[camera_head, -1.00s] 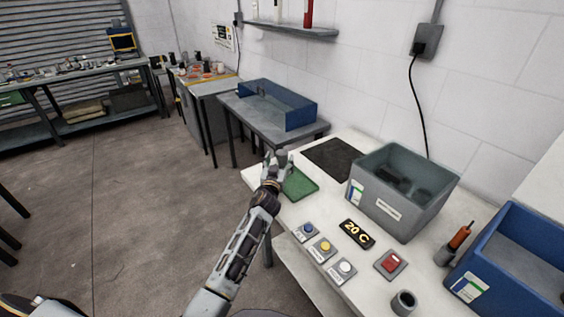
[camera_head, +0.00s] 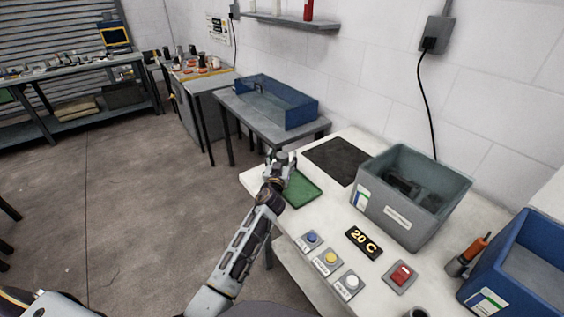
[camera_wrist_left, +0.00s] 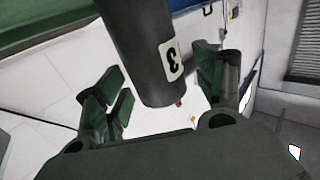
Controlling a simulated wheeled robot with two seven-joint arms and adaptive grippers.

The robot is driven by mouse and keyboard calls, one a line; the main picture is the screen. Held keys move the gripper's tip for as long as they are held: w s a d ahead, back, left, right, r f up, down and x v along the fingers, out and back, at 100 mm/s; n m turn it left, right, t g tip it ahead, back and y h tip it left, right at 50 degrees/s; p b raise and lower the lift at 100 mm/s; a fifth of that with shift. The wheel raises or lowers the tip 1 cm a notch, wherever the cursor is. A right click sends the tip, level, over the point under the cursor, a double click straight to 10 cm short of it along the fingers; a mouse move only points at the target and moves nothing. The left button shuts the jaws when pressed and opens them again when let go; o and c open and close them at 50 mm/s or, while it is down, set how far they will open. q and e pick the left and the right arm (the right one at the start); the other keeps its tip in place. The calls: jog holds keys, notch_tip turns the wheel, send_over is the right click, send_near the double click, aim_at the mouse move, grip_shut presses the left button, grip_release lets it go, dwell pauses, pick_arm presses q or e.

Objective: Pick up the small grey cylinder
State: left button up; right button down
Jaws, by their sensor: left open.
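A dark grey cylinder (camera_wrist_left: 138,45) with a pale label reading "3" stands out in the left wrist view, between the spread fingers of my left gripper (camera_wrist_left: 160,92). I see no clear contact between the fingers and the cylinder. In the head view my left gripper (camera_head: 281,158) is over the far left end of the white table, by the green mat or tray (camera_head: 301,190). The cylinder is too small and too covered by the gripper to make out there. My right gripper is not in view.
The white table (camera_head: 335,212) also bears a grey bin (camera_head: 397,218), several push buttons, a "20 C" display (camera_head: 363,242), a dark mat (camera_head: 334,161) and a blue bin (camera_head: 487,300). A blue tray (camera_head: 277,103) stands on a table behind.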

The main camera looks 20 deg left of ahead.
pick_arm(q)
jog(key=shift+w+f, duration=0.1)
jog(key=shift+w, duration=0.2)
jog(key=shift+s+r, duration=0.2)
jog(key=shift+w+f, duration=0.1)
jog(key=c, duration=1.5)
jog(key=shift+o, duration=0.2)
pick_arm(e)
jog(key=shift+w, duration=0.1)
